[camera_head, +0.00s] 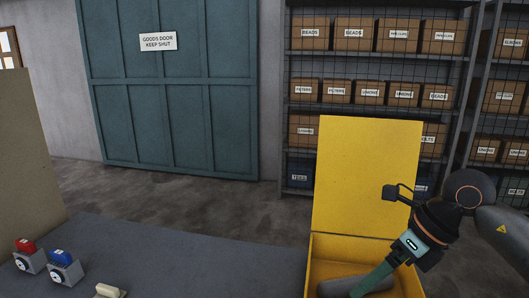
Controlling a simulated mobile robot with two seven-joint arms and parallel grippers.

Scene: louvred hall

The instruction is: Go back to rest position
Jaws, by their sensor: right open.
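My right gripper (368,284) comes in from the right on its dark arm. Its green part reaches down and left over the yellow box, and its tip is close to a grey rounded shape (338,287) inside the box. I cannot tell whether the two touch. The gripper is open. The yellow box (311,266) stands at the bottom centre-right with its lid (366,175) raised upright. The arm hides part of the box's inside and its right side. My left gripper is not in view.
A grey table top (190,258) holds a red-topped device (25,256), a blue-topped device (63,267) and a cream piece (109,291) at lower left. A tan panel (28,150) stands at left. Behind are a teal goods door (170,100) and shelves (375,55) of labelled cartons.

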